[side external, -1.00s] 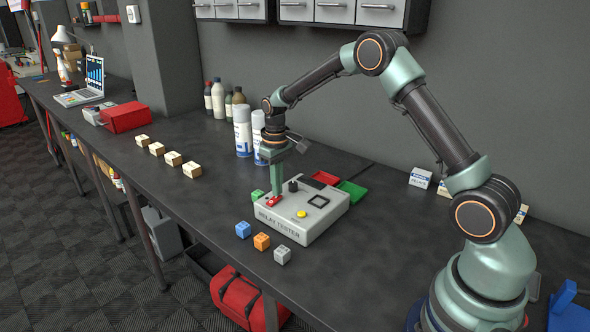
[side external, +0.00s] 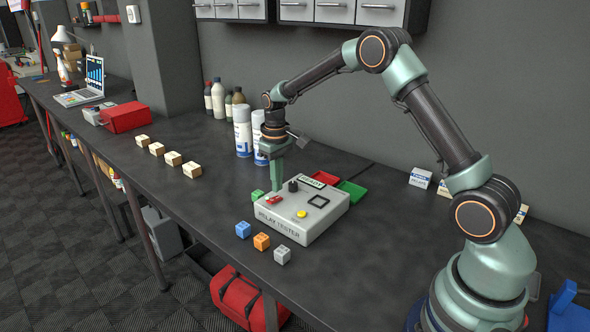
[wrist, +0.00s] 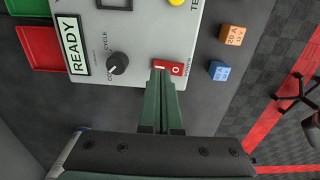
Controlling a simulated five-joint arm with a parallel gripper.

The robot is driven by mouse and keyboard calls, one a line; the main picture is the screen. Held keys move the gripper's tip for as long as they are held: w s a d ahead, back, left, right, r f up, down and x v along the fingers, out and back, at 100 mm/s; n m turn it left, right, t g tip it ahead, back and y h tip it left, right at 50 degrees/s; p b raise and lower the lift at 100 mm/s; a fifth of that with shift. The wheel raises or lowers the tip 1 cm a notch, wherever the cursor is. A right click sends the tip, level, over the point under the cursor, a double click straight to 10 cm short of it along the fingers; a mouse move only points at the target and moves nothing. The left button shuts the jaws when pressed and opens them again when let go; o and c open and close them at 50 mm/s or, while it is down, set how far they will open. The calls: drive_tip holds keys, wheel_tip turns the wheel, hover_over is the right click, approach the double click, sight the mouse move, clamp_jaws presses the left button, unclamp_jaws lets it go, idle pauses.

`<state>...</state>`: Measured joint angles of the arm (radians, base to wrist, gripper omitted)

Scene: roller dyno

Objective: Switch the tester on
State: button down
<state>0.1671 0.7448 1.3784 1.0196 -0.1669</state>
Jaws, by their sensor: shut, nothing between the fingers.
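The relay tester (side external: 303,213) is a light grey box on the dark bench. Its small display (wrist: 75,47) is lit and reads READY in the wrist view. The red power rocker switch (wrist: 175,69) is marked I and O and sits at the panel's edge. A black knob (wrist: 117,63) is beside it, and a yellow button (side external: 301,213) and a dark square socket (side external: 318,201) are on the panel. My gripper (wrist: 164,75) is shut and empty, with its tips just at the switch, over its I end. I cannot tell whether they touch it.
Blue (side external: 243,230), orange (side external: 261,242), grey (side external: 282,255) and green (side external: 257,195) relay blocks sit around the tester. Red (side external: 323,182) and green (side external: 351,191) trays lie behind it. Spray cans (side external: 243,132) stand close behind my gripper.

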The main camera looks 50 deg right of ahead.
sight(278, 197)
drive_tip(key=shift+r, duration=2.5)
